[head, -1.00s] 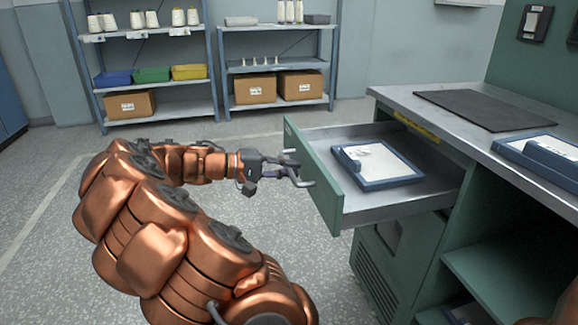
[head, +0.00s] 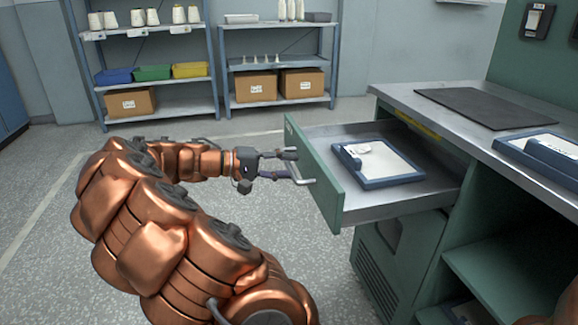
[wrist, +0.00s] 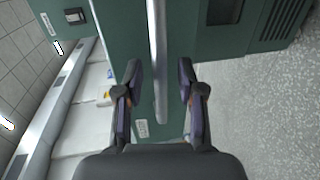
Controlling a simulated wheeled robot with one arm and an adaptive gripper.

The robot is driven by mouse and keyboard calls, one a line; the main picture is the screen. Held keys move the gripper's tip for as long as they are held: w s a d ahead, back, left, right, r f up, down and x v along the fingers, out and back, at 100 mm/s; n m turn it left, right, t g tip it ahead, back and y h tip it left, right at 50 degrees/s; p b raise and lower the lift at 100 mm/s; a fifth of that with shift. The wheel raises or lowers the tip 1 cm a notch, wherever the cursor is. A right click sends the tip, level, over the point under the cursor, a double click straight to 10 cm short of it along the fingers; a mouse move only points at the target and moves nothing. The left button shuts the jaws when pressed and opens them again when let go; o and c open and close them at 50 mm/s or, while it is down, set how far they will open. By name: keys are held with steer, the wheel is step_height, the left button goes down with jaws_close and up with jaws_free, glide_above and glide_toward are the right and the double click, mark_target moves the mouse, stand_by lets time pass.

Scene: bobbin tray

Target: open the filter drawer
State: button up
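The green-fronted filter drawer (head: 322,185) stands pulled far out of the green cabinet in the head view. A blue-framed filter with a white panel (head: 400,165) lies inside it. The pale bar handle (head: 299,172) is on the drawer front; in the wrist view the handle (wrist: 158,60) runs between my two fingers. My gripper (head: 288,164) is at the handle in the head view. In the wrist view my gripper (wrist: 160,72) is open, with a visible gap between each finger and the handle.
The grey worktop (head: 400,95) above the drawer holds a dark mat (head: 485,108) and another blue-framed piece (head: 545,150). An open green shelf (head: 510,255) is below at the right. Shelves with boxes stand at the back wall.

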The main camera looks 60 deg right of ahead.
steer(key=v, duration=1.1)
stand_by(0.3)
steer(key=s+a+r+n+t+y+p, duration=0.1)
steer(key=s+a+r+t+y+p, duration=0.15)
steer(key=s+r+p, duration=0.45)
steer(key=s+a+r+n+t+y+p, duration=0.1)
steer(key=s+a+r+p, duration=0.1)
steer(key=a+r+p, duration=0.35)
steer(key=s+a+r+n+t+y+p, duration=0.1)
steer(key=s+a+r+n+y+p, duration=0.1)
steer(key=a+p, duration=0.5)
steer(key=s+a+r+n+t+y+p, duration=0.2)
steer(key=s+a+r+p, duration=0.3)
steer(key=a+p, duration=0.3)
steer(key=s+a+r+n+t+y+p, duration=0.2)
steer(key=s+a+r+y+p, duration=0.1)
steer(key=a+p, duration=0.5)
steer(key=shift+s+r+n+y+p, duration=0.35)
steer(key=shift+s+y+p, duration=0.2)
steer(key=shift+s+p, duration=0.45)
steer(key=shift+w+d+t, duration=0.15)
steer(key=shift+d+t, duration=0.1)
